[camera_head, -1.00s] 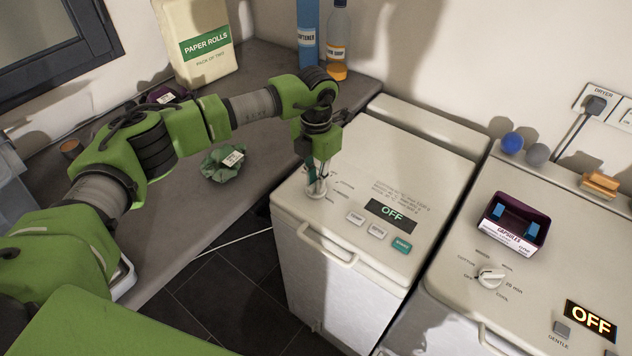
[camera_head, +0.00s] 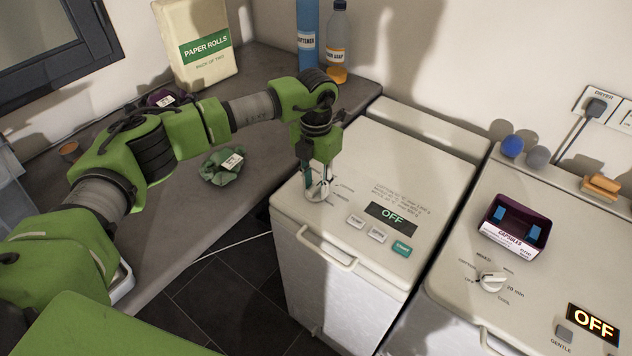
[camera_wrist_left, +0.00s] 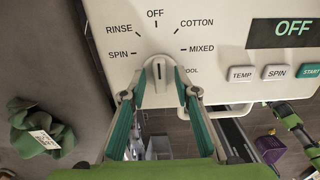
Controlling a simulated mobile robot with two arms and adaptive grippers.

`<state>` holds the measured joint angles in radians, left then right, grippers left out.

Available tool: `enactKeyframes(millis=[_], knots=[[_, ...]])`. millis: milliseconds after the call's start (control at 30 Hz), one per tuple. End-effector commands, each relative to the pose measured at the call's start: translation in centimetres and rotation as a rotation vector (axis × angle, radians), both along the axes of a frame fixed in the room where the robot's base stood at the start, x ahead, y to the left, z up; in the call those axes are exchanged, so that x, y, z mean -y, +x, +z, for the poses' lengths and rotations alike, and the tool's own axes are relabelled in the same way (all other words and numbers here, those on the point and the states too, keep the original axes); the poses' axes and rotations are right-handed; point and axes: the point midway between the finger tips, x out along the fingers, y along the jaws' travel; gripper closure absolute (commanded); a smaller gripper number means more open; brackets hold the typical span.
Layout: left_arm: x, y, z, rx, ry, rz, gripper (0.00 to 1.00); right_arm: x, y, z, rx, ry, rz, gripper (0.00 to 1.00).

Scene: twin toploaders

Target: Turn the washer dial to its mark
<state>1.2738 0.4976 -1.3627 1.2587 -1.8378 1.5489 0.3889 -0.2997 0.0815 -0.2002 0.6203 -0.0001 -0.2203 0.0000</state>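The washer (camera_head: 350,260) is the white top-loader left of the dryer. Its dial (camera_wrist_left: 158,72) is a pale round knob with a raised grip, and its dark line points up to OFF in the left wrist view. The labels SPIN, RINSE, OFF, COTTON and MIXED fan around it. The washer display (camera_wrist_left: 283,31) reads OFF. My left gripper (camera_head: 318,190) is over the dial, pointing down. In the left wrist view, its fingers (camera_wrist_left: 159,94) are apart on either side of the dial, with gaps visible. Green and dark parts at the right there look like my right arm; its fingers are unclear.
Washer buttons (camera_head: 377,233) sit right of the dial, and a handle (camera_head: 326,248) is at the front edge. The dryer (camera_head: 455,275) carries a capsules box (camera_head: 512,232) and its own dial (camera_head: 491,281). A green cloth (camera_head: 221,168) lies on the counter at left.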

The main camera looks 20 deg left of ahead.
Motion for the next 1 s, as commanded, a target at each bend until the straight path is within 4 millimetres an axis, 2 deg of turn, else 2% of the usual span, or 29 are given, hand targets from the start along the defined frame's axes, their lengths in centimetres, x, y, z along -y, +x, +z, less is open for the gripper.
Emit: enactKeyframes(millis=[267, 367, 700, 833, 1000], knots=[[0.0, 0.0, 0.6, 0.001, 0.000, 0.000, 0.72, -0.1, 0.0, 0.0, 0.000, 0.001, -0.001, 1.00], [0.0, 0.1, 2.1, 0.004, 0.000, -0.001, 0.72, -0.1, 0.0, 0.0, 0.000, 0.001, -0.001, 1.00], [0.0, 0.1, 9.1, 0.003, 0.000, 0.000, 0.72, -0.1, 0.0, 0.0, 0.000, 0.001, -0.001, 1.00], [0.0, 0.1, 10.9, 0.001, 0.000, 0.000, 0.72, -0.1, 0.0, 0.0, 0.000, 0.002, -0.001, 1.00], [0.0, 0.0, 11.9, 0.000, 0.000, 0.000, 0.72, -0.1, 0.0, 0.0, 0.000, 0.002, -0.001, 1.00]])
